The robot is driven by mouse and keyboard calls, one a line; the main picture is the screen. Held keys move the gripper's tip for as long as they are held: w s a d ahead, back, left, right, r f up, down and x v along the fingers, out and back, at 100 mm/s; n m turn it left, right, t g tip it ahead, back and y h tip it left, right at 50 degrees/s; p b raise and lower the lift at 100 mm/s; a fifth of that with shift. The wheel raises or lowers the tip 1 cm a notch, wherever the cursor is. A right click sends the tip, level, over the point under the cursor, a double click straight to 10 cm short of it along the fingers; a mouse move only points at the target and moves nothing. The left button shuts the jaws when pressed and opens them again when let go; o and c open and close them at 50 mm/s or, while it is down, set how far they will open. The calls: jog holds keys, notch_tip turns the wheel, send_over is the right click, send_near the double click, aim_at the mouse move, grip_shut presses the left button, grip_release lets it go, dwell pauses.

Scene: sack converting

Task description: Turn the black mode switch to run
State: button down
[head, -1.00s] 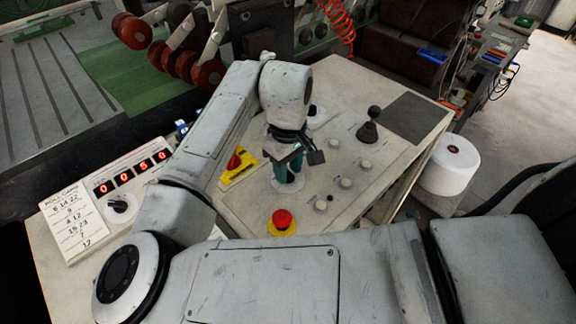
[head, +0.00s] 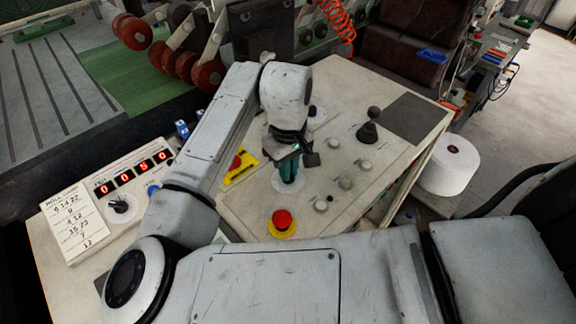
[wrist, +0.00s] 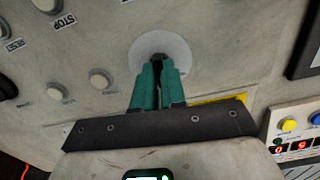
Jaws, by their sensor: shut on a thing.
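The black mode switch (wrist: 155,59) shows in the wrist view as a small dark piece between my fingertips, on a pale round disc (wrist: 181,48). My gripper (wrist: 157,68) has teal fingers that are close together, shut on the switch from above. In the head view my gripper (head: 288,180) points down at the same pale disc (head: 276,184) on the sloping grey panel. There the fingers hide the switch. The switch's pointer and its markings are hidden, so I cannot tell its setting.
A red stop button (head: 283,220) on a yellow base is close in front of my gripper. A yellow plate with a red part (head: 240,168) lies left. Several pale push buttons (head: 345,184) and a black lever (head: 369,127) are to the right.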

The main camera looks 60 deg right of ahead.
jog(key=m, duration=0.3)
jog(key=shift+m+p, duration=0.3)
jog(key=shift+m, duration=2)
jog(key=c, duration=1.2)
grip_release()
notch_tip(320, 180, up, 11)
jog(key=shift+f, duration=0.15)
